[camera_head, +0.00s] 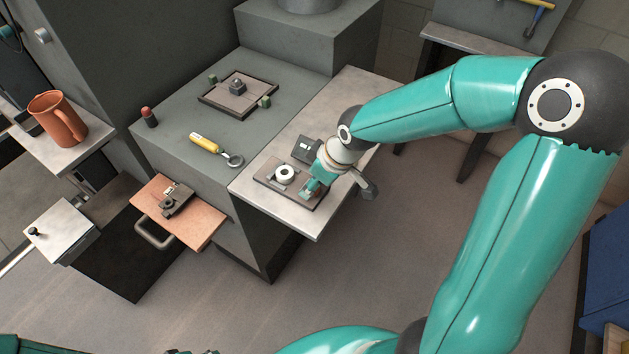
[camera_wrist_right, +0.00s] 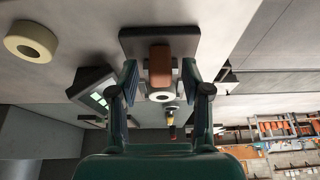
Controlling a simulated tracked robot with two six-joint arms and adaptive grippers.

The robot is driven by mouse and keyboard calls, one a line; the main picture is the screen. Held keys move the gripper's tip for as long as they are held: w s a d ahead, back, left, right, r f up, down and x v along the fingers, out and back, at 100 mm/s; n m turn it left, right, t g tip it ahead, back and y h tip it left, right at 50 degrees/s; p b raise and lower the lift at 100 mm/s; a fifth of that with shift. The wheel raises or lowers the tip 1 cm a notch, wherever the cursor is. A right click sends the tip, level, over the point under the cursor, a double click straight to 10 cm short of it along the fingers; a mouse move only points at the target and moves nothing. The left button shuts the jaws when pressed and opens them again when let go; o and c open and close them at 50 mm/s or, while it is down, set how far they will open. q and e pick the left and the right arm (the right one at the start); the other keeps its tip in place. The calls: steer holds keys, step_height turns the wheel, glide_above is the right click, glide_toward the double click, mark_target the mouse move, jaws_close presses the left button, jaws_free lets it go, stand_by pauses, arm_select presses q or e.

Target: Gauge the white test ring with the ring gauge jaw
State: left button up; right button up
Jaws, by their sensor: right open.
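My right gripper (camera_head: 312,188) is at the plate's right side, beside the ring. In the right wrist view its open fingers (camera_wrist_right: 160,95) stand either side of a brown block (camera_wrist_right: 160,66) on a dark base; I cannot tell whether they touch it. This block may be the gauge jaw.
A dark box (camera_head: 306,149) stands behind the plate, close to my right gripper. A yellow-handled tool (camera_head: 204,143) and a framed tray (camera_head: 266,89) lie on the grey bench. An open drawer (camera_head: 193,226) holds a small dark device. A brown mug (camera_head: 58,119) stands left.

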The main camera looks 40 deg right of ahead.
steer(key=shift+w+f, duration=0.15)
steer(key=shift+f, duration=0.15)
steer(key=shift+c, duration=0.3)
jaws_close()
